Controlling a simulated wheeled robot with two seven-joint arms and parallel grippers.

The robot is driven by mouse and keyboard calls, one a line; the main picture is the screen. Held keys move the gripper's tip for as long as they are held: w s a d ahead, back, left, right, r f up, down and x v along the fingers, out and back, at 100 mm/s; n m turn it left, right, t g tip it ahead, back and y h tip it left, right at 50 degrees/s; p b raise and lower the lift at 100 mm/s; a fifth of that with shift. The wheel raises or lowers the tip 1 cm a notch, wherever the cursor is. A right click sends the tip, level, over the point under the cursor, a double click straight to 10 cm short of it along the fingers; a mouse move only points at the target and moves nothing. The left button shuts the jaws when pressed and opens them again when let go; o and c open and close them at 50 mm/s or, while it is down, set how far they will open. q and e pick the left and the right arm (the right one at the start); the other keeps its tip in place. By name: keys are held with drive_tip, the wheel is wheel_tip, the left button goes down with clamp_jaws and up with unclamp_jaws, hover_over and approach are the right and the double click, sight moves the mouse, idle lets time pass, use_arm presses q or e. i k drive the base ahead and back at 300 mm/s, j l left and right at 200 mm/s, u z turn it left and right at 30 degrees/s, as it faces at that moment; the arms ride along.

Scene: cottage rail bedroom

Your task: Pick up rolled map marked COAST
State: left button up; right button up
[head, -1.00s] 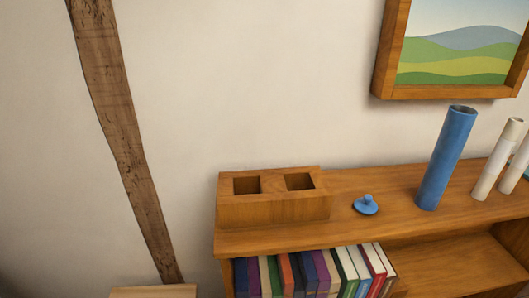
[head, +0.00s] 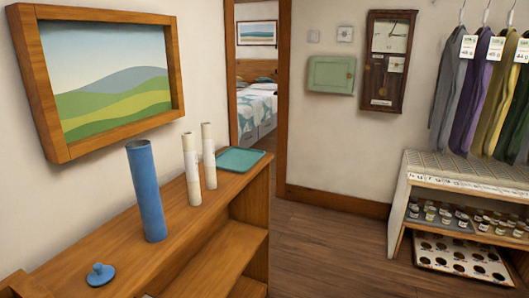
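Two rolled cream maps stand upright on top of the wooden bookcase (head: 205,210) in the head view. The left roll (head: 191,170) is a little nearer, and the right roll (head: 209,156) is just behind it. Each has a paler band around its middle; any marking is too small to read, so I cannot tell which says COAST. A blue tube (head: 146,192), open at the top, stands to their left. A blue lid (head: 100,274) with a knob lies on the shelf top nearer to me. Neither of my grippers shows.
A teal tray (head: 240,160) lies at the bookcase's far end. Clear wood floor (head: 325,245) lies right of the bookcase. A doorway opens behind. On the right, a shelf unit (head: 405,195) holds several small jars below hanging garments.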

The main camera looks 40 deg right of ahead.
sight(207, 127)
drive_tip(key=z, duration=1.05)
drive_tip(key=u, duration=0.3)
drive_tip(key=i+l+u, duration=0.15)
drive_tip(key=u, duration=0.2)
drive_tip(key=i+l+u, duration=0.1)
drive_tip(key=l+u, duration=0.6)
drive_tip(key=i, duration=0.05)
